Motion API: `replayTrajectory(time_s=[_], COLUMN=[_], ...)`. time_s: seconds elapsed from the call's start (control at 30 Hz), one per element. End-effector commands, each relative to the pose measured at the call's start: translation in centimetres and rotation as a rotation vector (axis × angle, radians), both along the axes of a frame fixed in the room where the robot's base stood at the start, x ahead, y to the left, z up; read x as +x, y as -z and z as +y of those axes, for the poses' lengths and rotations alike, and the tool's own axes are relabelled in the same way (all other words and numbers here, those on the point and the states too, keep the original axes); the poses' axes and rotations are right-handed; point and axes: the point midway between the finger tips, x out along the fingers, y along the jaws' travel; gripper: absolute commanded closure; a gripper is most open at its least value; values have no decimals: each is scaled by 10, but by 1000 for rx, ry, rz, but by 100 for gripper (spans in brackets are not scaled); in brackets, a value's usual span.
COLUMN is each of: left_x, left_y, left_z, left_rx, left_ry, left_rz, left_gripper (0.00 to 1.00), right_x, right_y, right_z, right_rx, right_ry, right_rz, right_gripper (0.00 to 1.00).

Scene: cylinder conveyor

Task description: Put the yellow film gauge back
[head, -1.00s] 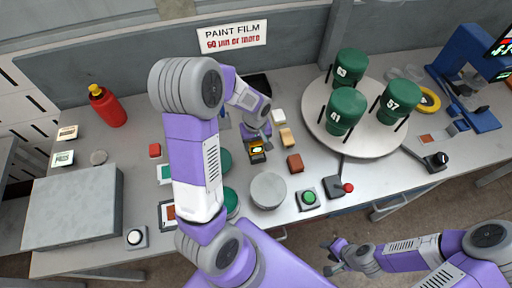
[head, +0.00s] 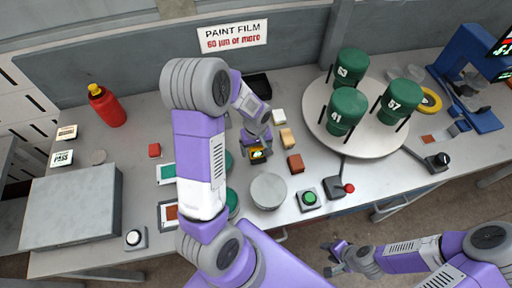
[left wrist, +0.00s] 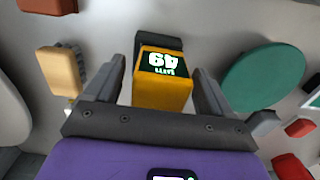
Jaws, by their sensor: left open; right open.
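The yellow film gauge (head: 257,155) has a dark end and a small green display with white digits. In the left wrist view the gauge (left wrist: 163,95) lies between the two fingers of my left gripper (left wrist: 160,82), with a gap on each side. The left gripper (head: 256,146) is open at the gauge in the head view; its arm hides part of the table behind it. I cannot tell whether the gauge rests flat on the table. My right gripper (head: 336,258) is open and empty, in front of the table's front edge.
Beige (head: 287,138), red-brown (head: 295,163) and white (head: 279,116) blocks stand right of the gauge. A grey disc (head: 268,191) is in front. A round turntable (head: 375,145) carries green cans. Green discs lie left, partly behind my arm.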

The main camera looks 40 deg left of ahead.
Motion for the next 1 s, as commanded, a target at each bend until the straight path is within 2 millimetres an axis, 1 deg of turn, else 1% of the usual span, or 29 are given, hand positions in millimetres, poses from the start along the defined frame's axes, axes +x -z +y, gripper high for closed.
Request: replayTrajectory(time_s=[0.17, 0.27, 0.5, 0.6, 0.7, 0.83, 1.0], left_x=[0, 1, 1, 1, 1, 0, 0], left_y=[-7, -24, -78, -97, -111, -121, -124], left_z=[0, 0, 0, 0, 0, 0, 0], left_rx=[0, 1, 1, 0, 0, 0, -1], left_ry=[-1, 0, 0, 0, 0, 1, 1], left_rz=[-1, -5, -7, -4, -4, -2, 1], left_gripper=[17, 17, 17, 17, 17, 17, 17], right_x=[0, 0, 0, 0, 0, 0, 0], right_y=[-5, -7, -16, -18, -20, -21, -21], right_z=[0, 0, 0, 0, 0, 0, 0], right_rx=[0, 0, 0, 0, 0, 0, 0], right_ry=[0, 0, 0, 0, 0, 0, 0], right_rz=[0, 0, 0, 0, 0, 0, 0], right_gripper=[57, 57, 57, 57, 57, 57, 57])
